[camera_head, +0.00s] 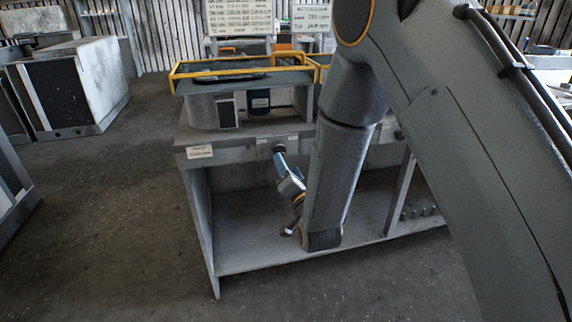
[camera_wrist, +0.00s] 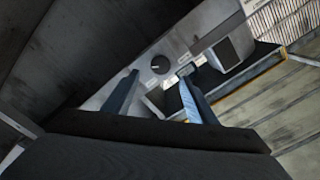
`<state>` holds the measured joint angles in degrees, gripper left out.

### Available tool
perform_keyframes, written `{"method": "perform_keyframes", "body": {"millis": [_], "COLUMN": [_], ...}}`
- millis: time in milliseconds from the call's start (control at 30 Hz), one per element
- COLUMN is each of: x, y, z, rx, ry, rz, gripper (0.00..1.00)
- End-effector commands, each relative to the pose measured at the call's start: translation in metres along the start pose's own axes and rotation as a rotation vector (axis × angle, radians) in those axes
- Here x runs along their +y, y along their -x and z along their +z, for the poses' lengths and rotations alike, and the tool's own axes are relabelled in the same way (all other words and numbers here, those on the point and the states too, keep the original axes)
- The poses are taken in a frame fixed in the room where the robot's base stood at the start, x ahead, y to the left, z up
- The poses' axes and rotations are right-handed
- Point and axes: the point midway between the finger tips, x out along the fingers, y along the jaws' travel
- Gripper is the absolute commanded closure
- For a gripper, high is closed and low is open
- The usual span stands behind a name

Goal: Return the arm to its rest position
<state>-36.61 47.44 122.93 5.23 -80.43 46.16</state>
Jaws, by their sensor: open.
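My gripper (camera_head: 284,168) is in front of the workbench (camera_head: 240,152), below its top edge, with its blue-grey fingers pointing up toward the bench front. In the wrist view the two fingers of my gripper (camera_wrist: 159,84) stand apart with nothing between them. A round dark knob (camera_wrist: 160,64) on the bench front shows just beyond the gap between the fingertips. The same knob (camera_head: 279,149) is near the fingertips in the head view. I cannot tell whether they touch it. My arm crosses the right half of the head view and hides part of the bench.
A grey housing unit (camera_head: 203,111) with a yellow-railed tray (camera_head: 215,72) stands on the bench. The bench has an open lower shelf (camera_head: 260,239) and side panels. A white cabinet (camera_head: 98,83) stands at the back left. The floor (camera_head: 110,230) left of the bench is clear.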

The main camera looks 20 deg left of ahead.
Motion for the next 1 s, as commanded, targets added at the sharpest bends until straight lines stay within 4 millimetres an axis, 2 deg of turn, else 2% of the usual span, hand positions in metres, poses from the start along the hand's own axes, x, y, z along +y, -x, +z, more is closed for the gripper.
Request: {"method": "perform_keyframes", "body": {"millis": [367,467,567,667,767,867,967,1000], "x": [0.003,0.014,0.036,0.064,0.089,0.109,0.123,0.127], "y": [0.002,0.004,0.015,0.038,0.073,0.117,0.169,0.192], "z": [-0.004,-0.02,-0.045,-0.074,-0.098,-0.12,-0.138,-0.144], "rx": [-0.005,-0.03,-0.09,-0.18,-0.289,-0.406,-0.536,-0.591], "ry": [0.007,0.038,0.092,0.154,0.208,0.249,0.274,0.281], "rz": [0.015,0.077,0.194,0.334,0.469,0.592,0.704,0.745], "gripper": [0.48,0.48,0.48,0.48,0.48,0.48,0.48,0.48]}}
